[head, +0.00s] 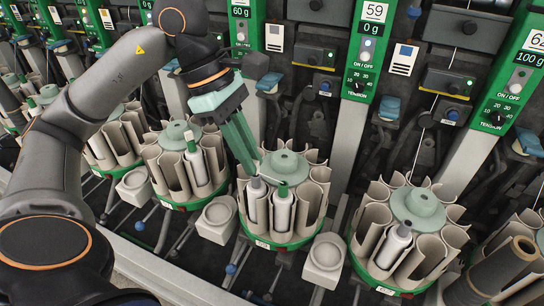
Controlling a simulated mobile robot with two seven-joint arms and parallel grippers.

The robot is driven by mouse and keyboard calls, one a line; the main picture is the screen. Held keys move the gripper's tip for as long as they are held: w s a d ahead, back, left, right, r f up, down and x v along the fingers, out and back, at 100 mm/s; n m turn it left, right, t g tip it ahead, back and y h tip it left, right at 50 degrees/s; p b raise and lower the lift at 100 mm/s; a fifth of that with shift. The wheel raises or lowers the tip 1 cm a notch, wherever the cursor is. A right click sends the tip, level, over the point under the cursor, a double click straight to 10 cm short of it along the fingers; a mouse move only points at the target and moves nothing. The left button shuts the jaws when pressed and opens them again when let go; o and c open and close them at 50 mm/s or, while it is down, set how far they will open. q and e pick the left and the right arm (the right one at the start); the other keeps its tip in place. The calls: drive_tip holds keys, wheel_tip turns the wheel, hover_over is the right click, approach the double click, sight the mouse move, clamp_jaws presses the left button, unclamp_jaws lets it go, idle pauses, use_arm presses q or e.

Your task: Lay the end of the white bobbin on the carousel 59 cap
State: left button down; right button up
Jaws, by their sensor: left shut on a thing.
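My left gripper (252,170) comes down from the upper left with long green fingers. They are shut, with the tips beside the pale green cap (285,163) of the middle carousel (290,243). What is pinched at the tips is too thin to make out; it appears to be a yarn end. Two white bobbins stand in this carousel's front pockets: one (256,200) just below the fingertips, and one with a green top (282,212) to its right. The number plate 59 (375,11) is on a green panel above and to the right. My right gripper is not in view.
Another carousel (418,203) stands to the right, with a white bobbin (395,246) in it. More carousels (178,134) stand to the left. Small pale pedestals (324,255) sit between them along the front rail. Tension panels and posts rise behind.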

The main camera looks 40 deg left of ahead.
use_arm(q)
drive_tip(key=s+r+p, duration=0.2)
drive_tip(key=s+r, duration=0.3)
drive_tip(key=shift+r, duration=0.15)
idle(0.4)
